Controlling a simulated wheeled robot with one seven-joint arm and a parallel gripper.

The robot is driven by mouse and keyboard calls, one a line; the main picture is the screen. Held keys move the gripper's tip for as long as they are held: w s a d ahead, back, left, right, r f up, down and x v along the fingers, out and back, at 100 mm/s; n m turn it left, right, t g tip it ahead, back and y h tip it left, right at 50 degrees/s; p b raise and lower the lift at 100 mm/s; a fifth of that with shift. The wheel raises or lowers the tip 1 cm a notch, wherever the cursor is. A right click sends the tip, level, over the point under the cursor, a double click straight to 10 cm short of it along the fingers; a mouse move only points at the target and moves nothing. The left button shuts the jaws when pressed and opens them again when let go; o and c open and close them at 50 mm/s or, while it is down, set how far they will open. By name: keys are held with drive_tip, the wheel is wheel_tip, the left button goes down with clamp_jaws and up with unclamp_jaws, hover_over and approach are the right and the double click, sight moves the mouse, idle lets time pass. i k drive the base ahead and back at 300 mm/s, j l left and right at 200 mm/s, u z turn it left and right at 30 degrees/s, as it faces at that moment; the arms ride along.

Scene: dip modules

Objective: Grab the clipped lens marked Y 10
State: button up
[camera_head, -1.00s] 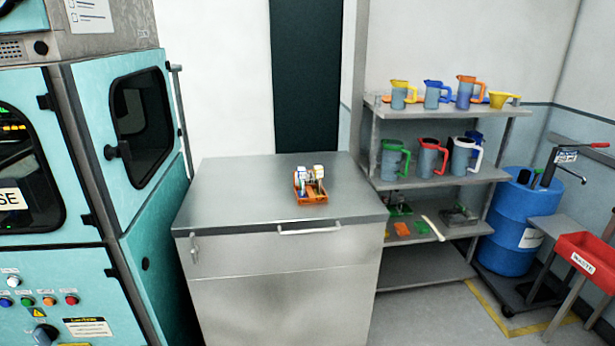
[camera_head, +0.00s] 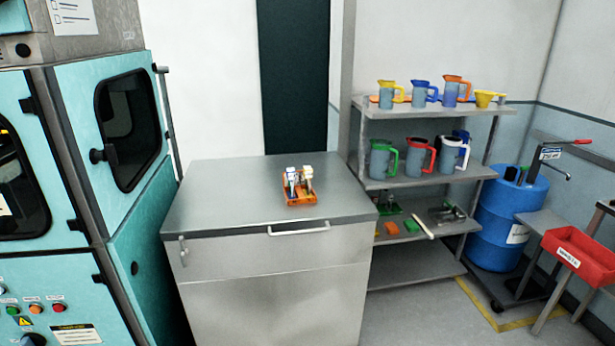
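A small orange tray (camera_head: 299,199) stands on top of a grey metal cabinet (camera_head: 220,190) in the head view. Several small white and blue items (camera_head: 292,176) stand upright in it. They are too small for me to read any marking or to tell whether one is a clipped lens marked Y 10. My gripper is not in view.
A teal machine (camera_head: 80,150) with dark windows stands left of the cabinet. A shelf rack (camera_head: 435,107) with several coloured jugs stands to the right. Beyond it are a blue drum (camera_head: 505,220) and a red bin (camera_head: 580,262). The cabinet top around the tray is clear.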

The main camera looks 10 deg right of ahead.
sight(308, 171)
drive_tip(key=i+j, duration=0.3)
drive_tip(key=i, duration=0.15)
drive_tip(key=i+j+u, duration=0.1)
drive_tip(key=i+j, duration=0.25)
drive_tip(key=i, duration=0.15)
drive_tip(key=i+j, duration=0.25)
drive_tip(key=i, duration=0.2)
drive_tip(key=i+j+u, duration=0.1)
drive_tip(key=i+j, duration=0.2)
drive_tip(key=i, duration=0.2)
